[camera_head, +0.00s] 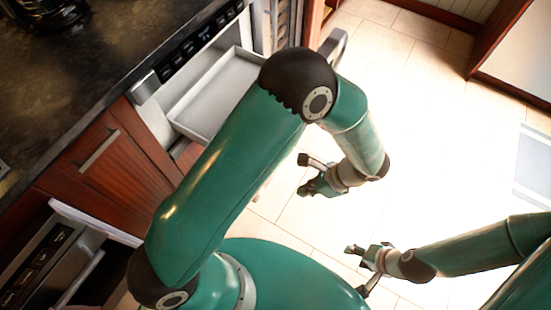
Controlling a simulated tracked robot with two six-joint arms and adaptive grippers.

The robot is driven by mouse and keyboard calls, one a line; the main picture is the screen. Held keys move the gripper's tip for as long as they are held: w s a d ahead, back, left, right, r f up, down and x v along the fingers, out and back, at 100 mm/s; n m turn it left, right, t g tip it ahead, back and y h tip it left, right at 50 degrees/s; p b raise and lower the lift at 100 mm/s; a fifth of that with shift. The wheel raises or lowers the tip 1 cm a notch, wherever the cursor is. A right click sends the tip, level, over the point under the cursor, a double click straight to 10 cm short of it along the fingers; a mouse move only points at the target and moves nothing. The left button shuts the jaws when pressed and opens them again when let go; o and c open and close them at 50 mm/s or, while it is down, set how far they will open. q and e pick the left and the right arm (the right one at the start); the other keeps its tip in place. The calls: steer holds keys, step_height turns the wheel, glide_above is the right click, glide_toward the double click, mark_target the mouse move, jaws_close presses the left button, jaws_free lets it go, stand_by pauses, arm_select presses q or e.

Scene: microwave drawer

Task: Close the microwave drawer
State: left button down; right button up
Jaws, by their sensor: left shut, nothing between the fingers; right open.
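The microwave drawer (215,98) is pulled open from the counter front at the upper left. Its pale, empty-looking tray shows, and my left upper arm and elbow hide its front side. The dark control strip (192,47) runs above it under the counter edge. My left gripper (311,184) is shut and empty, over the pale floor to the lower right of the drawer and apart from it. My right gripper (366,258) is open and empty, lower and further right, well away from the drawer.
The dark stone countertop (70,80) fills the upper left. A wooden cabinet door (110,165) with a bar handle stands left of the drawer. Another appliance (35,265) is at the lower left. The tiled floor (430,130) is clear on the right.

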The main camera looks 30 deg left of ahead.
arm_select(q)
steer(key=w+r+m+t+y, duration=0.2)
steer(key=w+r+y, duration=0.15)
steer(key=r, duration=0.25)
steer(key=w+a+r+p+x, duration=0.1)
steer(key=x, duration=1.1)
steer(key=shift+w+a+r+t, duration=0.2)
steer(key=shift+a+t, duration=0.1)
steer(key=shift+a, duration=0.15)
arm_select(e)
steer(key=shift+r, duration=0.7)
